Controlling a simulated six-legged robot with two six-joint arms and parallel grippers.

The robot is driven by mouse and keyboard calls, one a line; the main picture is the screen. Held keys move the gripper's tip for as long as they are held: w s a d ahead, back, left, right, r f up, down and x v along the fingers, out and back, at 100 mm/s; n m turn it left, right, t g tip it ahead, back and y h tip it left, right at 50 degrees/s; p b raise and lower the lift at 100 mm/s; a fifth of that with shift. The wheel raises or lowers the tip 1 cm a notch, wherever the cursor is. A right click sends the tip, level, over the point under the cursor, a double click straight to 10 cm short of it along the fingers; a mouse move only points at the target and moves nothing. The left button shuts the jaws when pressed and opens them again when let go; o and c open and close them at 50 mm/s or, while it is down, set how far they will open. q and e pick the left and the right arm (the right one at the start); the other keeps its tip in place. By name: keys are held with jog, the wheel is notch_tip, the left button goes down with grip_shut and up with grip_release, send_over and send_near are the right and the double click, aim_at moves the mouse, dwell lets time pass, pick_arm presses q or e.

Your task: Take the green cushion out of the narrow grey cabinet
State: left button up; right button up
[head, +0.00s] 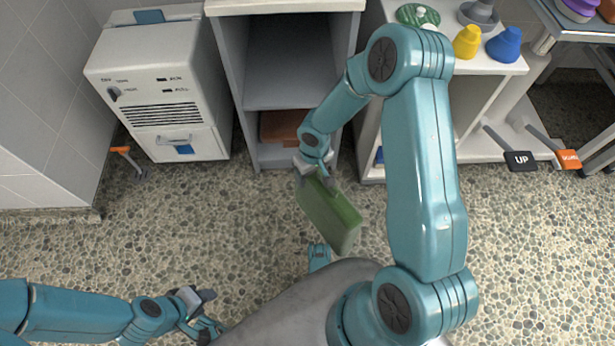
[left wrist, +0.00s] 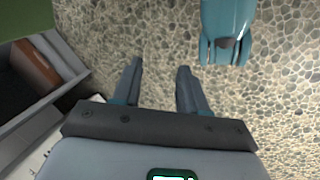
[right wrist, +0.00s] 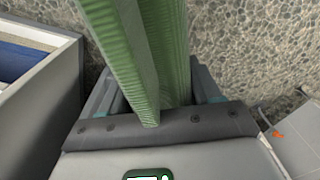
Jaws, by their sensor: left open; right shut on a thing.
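The green cushion (head: 328,213) is out in front of the narrow grey cabinet (head: 290,55), over the pebbled floor. My right gripper (head: 315,174) is shut on one end of it and holds it tilted. In the right wrist view the cushion (right wrist: 130,45) rises from between the fingers, and folds or layers show. The cabinet is open at the front, and a brown item (head: 281,127) lies in its lower compartment. My left gripper (head: 207,314) is open and empty, low at the left; its fingers (left wrist: 160,72) show apart in the left wrist view.
A white appliance (head: 160,85) stands left of the cabinet. A white shelf unit (head: 478,95) to the right bears a yellow (head: 467,42) and a blue cone-like piece (head: 505,46). Pedals marked UP (head: 521,160) and another in orange (head: 568,159) are at the right. The floor between is clear.

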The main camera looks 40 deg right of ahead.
jog(key=r+p, duration=0.6)
jog(key=shift+s+r+p, duration=0.2)
jog(key=shift+r+p, duration=0.1)
jog(key=shift+r, duration=0.05)
pick_arm(q)
notch_tip(320, 180, up, 36)
jog(key=s+d+p, duration=0.1)
jog(key=s+p, duration=0.1)
jog(key=p, duration=2.7)
jog(key=shift+s+d+m+g+p, duration=0.15)
jog(key=shift+d+m+g+p, duration=0.05)
jog(key=shift+m+g+p, duration=0.15)
pick_arm(e)
notch_tip(320, 180, up, 38)
jog(key=shift+r, duration=0.25)
